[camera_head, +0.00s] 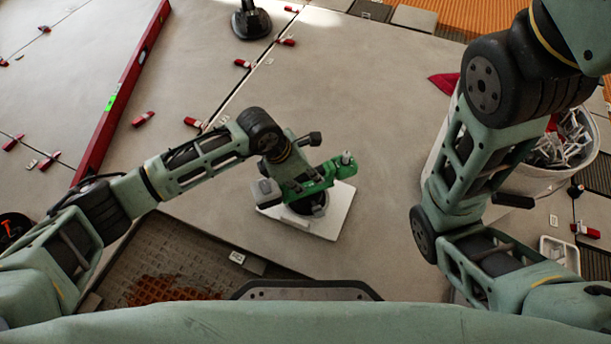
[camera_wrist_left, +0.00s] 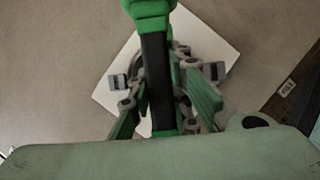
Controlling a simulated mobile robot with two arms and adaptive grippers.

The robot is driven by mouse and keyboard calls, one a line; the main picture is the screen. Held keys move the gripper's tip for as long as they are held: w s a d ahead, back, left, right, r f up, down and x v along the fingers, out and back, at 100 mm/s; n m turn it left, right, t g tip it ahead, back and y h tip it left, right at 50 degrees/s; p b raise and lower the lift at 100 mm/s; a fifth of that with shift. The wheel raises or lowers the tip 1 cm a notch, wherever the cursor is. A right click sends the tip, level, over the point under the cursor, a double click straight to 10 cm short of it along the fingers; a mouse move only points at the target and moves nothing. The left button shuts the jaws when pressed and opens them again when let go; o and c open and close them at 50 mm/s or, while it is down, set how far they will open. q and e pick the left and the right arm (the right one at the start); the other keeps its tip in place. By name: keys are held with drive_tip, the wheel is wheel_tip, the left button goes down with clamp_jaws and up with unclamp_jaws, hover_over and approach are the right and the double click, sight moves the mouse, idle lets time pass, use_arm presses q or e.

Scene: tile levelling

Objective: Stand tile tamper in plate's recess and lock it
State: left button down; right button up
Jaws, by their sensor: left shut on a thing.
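The green tile tamper (camera_head: 322,178) is in the head view, over a white plate (camera_head: 336,218) that lies on the large grey tile. My left gripper (camera_head: 285,192) is shut on the tamper. In the left wrist view, the gripper's fingers (camera_wrist_left: 163,110) close around the tamper's black handle (camera_wrist_left: 156,70), with green parts at its ends. A dark round part shows under the tamper, over the plate's middle. The recess and any lock are hidden, and I cannot tell whether the tamper touches the plate. My right arm shows, but its gripper is out of view.
A red level (camera_head: 123,90) lies at the left. Red clips (camera_head: 143,119) sit along the tile joints. A black suction cup (camera_head: 250,22) stands at the back. A white bucket (camera_head: 562,160) of clips stands at the right. A brown gridded patch (camera_head: 185,262) lies in front.

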use_arm(q)
drive_tip(key=shift+f, duration=0.15)
idle(0.3)
drive_tip(key=c, duration=1.6)
unclamp_jaws()
drive_tip(key=shift+o, duration=0.3)
drive_tip(key=shift+s+a+f, duration=0.1)
drive_tip(key=shift+f, duration=0.15)
drive_tip(key=v, duration=1.2)
drive_tip(key=shift+r, duration=0.15)
